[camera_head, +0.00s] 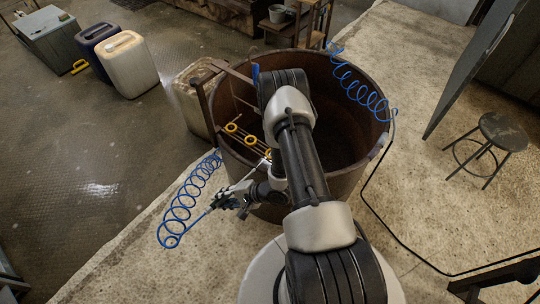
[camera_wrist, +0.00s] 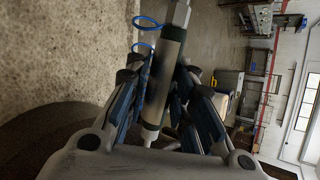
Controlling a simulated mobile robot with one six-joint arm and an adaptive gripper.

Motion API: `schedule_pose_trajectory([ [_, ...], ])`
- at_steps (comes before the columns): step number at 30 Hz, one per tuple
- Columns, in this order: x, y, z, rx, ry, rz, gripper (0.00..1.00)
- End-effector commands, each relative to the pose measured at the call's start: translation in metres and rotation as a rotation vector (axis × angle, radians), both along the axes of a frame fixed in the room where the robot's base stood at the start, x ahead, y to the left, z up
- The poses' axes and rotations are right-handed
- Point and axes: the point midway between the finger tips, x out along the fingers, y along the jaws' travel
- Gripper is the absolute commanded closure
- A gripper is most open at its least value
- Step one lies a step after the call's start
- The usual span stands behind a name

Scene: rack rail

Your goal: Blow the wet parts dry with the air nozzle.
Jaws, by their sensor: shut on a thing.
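The air nozzle (camera_wrist: 166,85), a grey and dark cylinder with a pale tip, is clamped between the fingers of my gripper (camera_wrist: 160,88) in the wrist view. A blue coiled hose (camera_head: 181,205) hangs at that end in the head view. There my gripper (camera_head: 232,197) is at the near left rim of a rusty round tank (camera_head: 345,185). Yellow ring-shaped parts (camera_head: 231,127) sit in a row on thin rails over the tank's left side, a little beyond my gripper. My arm hides some of the row. Wetness on the parts is too small to tell.
A second blue coil (camera_head: 357,88) hangs at the tank's far right rim. A pale canister (camera_head: 192,95) stands left of the tank, with other canisters (camera_head: 127,63) farther left. A stool (camera_head: 503,131) stands on the right. The floor at lower left is clear.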

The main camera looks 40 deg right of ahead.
Motion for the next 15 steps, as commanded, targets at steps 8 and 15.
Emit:
schedule_pose_trajectory([
  [8, -0.007, 0.02, 0.021, 0.001, 0.0, 0.003, 1.0],
  [15, -0.012, 0.037, 0.036, 0.001, 0.0, 0.004, 1.0],
])
